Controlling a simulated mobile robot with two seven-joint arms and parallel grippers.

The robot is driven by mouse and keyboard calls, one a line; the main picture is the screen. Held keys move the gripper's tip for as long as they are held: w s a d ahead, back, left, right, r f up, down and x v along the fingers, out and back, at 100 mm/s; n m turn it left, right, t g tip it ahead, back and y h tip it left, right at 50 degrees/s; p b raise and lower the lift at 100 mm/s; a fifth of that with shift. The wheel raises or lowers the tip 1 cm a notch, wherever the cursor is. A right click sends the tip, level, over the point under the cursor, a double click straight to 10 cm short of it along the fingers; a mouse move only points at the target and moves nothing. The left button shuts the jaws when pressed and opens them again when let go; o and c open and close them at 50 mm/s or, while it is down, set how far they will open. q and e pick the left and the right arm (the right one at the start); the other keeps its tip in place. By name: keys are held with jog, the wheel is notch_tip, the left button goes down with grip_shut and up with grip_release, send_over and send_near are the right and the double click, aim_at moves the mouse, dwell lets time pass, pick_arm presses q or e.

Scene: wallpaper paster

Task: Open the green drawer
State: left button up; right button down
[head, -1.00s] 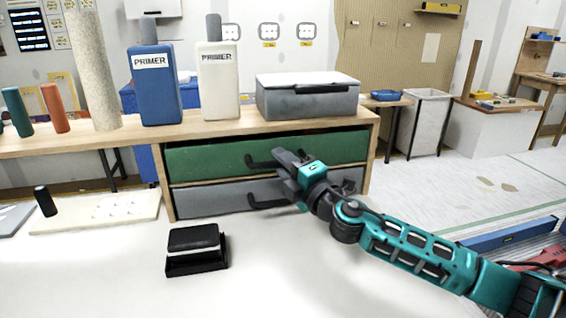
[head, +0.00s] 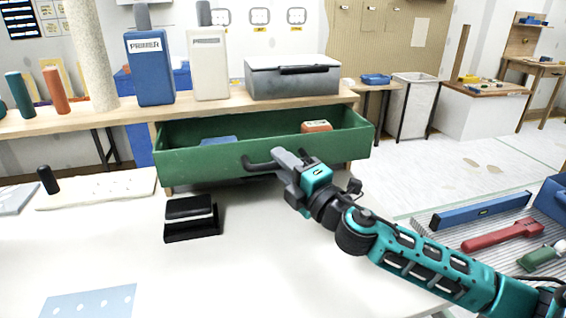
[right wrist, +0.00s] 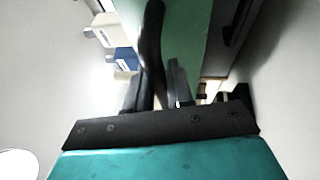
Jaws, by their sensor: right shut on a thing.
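The green drawer (head: 205,165) is pulled well out of the wooden bench unit in the head view. Inside it are an orange item (head: 317,126) at the right and a blue item (head: 219,140) at the left. My right gripper (head: 286,160) is shut on the drawer's black handle (head: 258,164). In the right wrist view the handle (right wrist: 151,45) passes between the fingers, with the green drawer front (right wrist: 185,35) behind it. The grey drawer below is mostly hidden by the green one. My left gripper is not in view.
A white table (head: 120,235) lies in front, with a black block (head: 190,222) left of my right arm. Primer bottles (head: 150,70) and a grey case (head: 292,78) stand on the bench (head: 225,101) above the drawer. Tools lie on the ribbed surface (head: 470,236) at the right.

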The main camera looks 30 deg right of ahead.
jog(key=c, duration=1.2)
grip_release()
jog(key=shift+o, duration=0.5)
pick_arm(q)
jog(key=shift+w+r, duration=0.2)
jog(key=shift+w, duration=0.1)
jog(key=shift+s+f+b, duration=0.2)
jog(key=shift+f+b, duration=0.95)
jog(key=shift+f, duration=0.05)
pick_arm(e)
jog(key=v, duration=1.3)
jog(key=shift+w, duration=0.1)
